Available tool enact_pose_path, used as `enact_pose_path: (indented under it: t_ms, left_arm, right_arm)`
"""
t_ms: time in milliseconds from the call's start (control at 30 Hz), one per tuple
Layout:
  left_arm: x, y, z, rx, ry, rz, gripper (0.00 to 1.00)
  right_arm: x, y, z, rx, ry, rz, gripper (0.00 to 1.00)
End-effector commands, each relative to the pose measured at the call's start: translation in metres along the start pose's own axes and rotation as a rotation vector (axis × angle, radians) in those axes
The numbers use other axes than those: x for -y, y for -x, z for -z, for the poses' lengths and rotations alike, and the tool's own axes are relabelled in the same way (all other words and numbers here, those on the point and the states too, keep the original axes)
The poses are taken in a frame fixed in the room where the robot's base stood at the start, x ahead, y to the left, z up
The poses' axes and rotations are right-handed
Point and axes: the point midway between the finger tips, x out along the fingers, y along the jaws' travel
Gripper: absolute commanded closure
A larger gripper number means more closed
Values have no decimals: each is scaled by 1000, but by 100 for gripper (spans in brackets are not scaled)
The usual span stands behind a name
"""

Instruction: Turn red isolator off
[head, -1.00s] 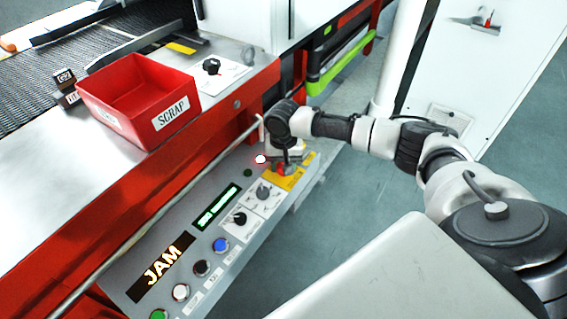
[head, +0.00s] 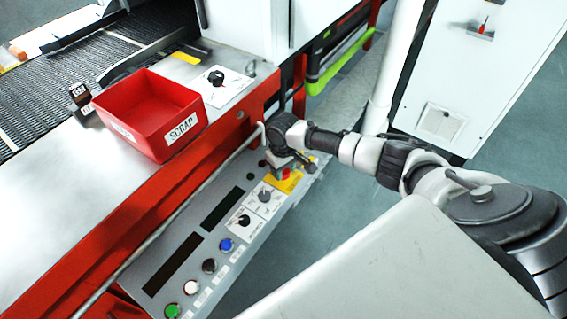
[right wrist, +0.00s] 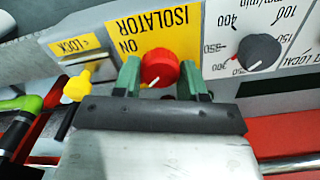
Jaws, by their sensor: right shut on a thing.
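The red isolator knob (right wrist: 160,66) sits on a yellow plate (right wrist: 122,28) marked ISOLATOR and ON, upside down in the right wrist view. A white mark shows on the knob, pointing to the lower left there. My right gripper (right wrist: 160,78) is shut on the knob, one green finger on each side. In the head view the knob (head: 286,173) is a small red spot at the far end of the grey control panel (head: 215,262), partly hidden by my gripper. The panel's displays (head: 173,265) are dark. My left gripper is not in view.
A yellow key-like part (right wrist: 76,85) by the LOCK label is close beside the knob. A grey dial (right wrist: 259,52) is on the other side. A red SCRAP bin (head: 150,110) stands on the machine top. A white cabinet (head: 480,75) stands at right.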

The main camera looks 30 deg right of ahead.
Motion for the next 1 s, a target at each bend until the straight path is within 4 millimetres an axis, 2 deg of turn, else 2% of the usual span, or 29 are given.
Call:
enact_pose_path:
  t_ms: [200,600,1000]
  left_arm:
    - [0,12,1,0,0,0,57]
    - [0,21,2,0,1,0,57]
    - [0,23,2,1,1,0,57]
  right_arm:
    - [0,2,0,1,205,1,82]
    - [1,1,0,-1,575,0,82]
    - [1,0,0,-3,825,1,82]
